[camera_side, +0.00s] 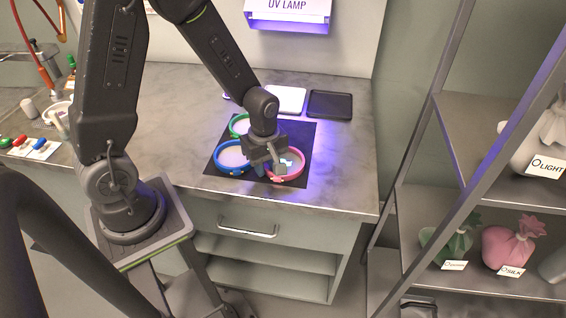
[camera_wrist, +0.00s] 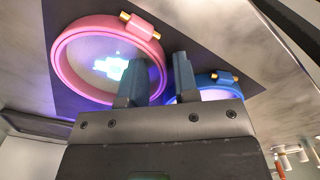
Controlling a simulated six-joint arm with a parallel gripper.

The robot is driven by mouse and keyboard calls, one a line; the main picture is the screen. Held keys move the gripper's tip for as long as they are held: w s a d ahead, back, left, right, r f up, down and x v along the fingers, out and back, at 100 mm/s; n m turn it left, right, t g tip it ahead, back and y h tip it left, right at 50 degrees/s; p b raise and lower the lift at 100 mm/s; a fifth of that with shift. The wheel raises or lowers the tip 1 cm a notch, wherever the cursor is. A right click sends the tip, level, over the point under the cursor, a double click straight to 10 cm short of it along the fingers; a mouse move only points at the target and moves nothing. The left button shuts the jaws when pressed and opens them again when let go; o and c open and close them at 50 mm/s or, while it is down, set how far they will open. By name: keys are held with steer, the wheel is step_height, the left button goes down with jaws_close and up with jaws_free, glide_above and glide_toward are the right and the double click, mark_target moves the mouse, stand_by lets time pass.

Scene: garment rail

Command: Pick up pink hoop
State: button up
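The pink hoop (camera_side: 298,174) lies on a dark mat (camera_side: 303,134) on the workbench, with a pale inner disc and a lit pattern. In the wrist view the pink hoop (camera_wrist: 61,62) fills the upper left, its brass clasp at the top right of its rim. My gripper (camera_side: 268,167) is low over the hoop's left side and hides part of it. In the wrist view my gripper (camera_wrist: 160,70) is open, with one finger over the hoop's inside and the other outside. Part of the rim shows between them; contact cannot be told.
A blue hoop (camera_side: 235,173) lies left of the pink one, close to my outer finger, and a green hoop (camera_side: 233,122) lies behind. A black tray (camera_side: 330,104) and a white one (camera_side: 287,99) sit at the back. A UV lamp (camera_side: 287,22) hangs above. Shelves stand right.

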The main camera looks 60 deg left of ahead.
jaws_close()
steer(key=shift+r, duration=0.1)
